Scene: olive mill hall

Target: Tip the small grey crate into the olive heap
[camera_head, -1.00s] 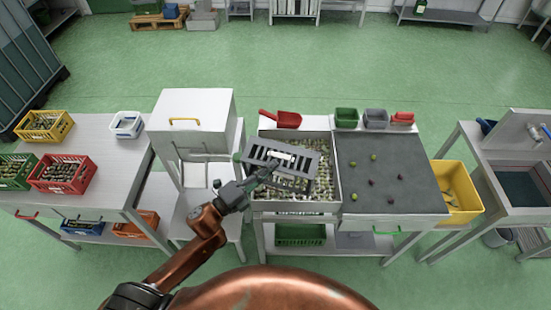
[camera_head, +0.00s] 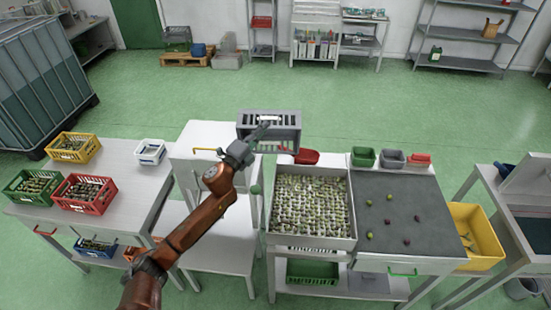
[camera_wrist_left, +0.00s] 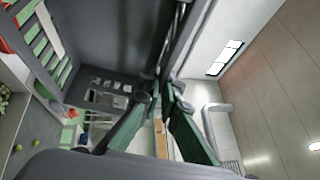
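The small grey crate (camera_head: 283,135) hangs in the air near the back edge of the sorting table, behind the olive heap (camera_head: 310,203). My left gripper (camera_head: 262,127) is shut on the crate's wall. In the left wrist view, the green finger pads of my left gripper (camera_wrist_left: 163,95) close around the rim of the crate (camera_wrist_left: 105,45). The visible dark inside of the crate looks empty. Olives fill the shallow light-framed tray (camera_head: 353,232) below. My right gripper is out of view.
A white cabinet (camera_head: 217,140) stands left of the tray. A red scoop (camera_head: 305,157) and small green (camera_head: 363,156) and grey (camera_head: 391,158) bins line the table's back edge. A grey sorting surface (camera_head: 385,190) with several loose olives lies right. A yellow bin (camera_head: 480,232) stands beyond it.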

